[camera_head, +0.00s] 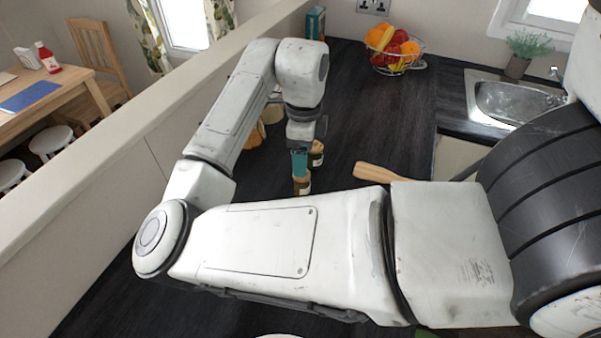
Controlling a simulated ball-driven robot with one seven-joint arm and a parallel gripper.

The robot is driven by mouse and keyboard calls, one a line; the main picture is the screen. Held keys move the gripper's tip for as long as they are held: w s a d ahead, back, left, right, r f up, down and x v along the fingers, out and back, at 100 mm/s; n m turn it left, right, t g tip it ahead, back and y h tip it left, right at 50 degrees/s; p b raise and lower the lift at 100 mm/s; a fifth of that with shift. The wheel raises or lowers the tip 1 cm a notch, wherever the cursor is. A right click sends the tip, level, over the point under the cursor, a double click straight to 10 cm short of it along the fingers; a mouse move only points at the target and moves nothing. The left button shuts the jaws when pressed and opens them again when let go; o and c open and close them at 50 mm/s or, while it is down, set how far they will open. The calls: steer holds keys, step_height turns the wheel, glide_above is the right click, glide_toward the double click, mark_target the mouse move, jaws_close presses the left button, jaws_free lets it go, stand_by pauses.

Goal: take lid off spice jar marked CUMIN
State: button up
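My gripper (300,174) points down over the dark worktop, with teal fingers at the end of the arm. A small jar (303,187) with a pale label stands directly below the fingertips. The fingers hide part of its top, and I cannot tell whether they touch it or how far apart they are. A second small jar (316,154) with a green-brown top stands just behind and to the right of the gripper. The labels are too small to read, so I cannot tell which jar is marked CUMIN.
Tan containers (256,134) stand left of the gripper, partly behind my arm. A wooden board or utensil (376,173) lies to the right. A fruit basket (413,66), a sink (508,101) and a potted plant (519,64) are farther back. The worktop (356,115) between is clear.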

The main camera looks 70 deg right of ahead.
step_height(320, 180, down, 5)
steer(key=shift+a+r+p, duration=0.1)
steer(key=shift+a+p, duration=0.05)
steer(key=shift+p, duration=0.4)
steer(key=shift+c, duration=0.3)
steer(key=c, duration=1)
steer(key=shift+r, duration=0.2)
steer(key=shift+c, duration=0.2)
steer(key=shift+r, duration=0.25)
step_height(320, 180, up, 2)
steer(key=shift+r+b, duration=0.25)
steer(key=shift+b, duration=0.5)
steer(key=s+a+r+b, duration=0.1)
steer(key=s+a+r, duration=0.8)
steer(key=a, duration=0.1)
steer(key=shift+s+a+r, duration=0.2)
steer(key=shift+r, duration=0.15)
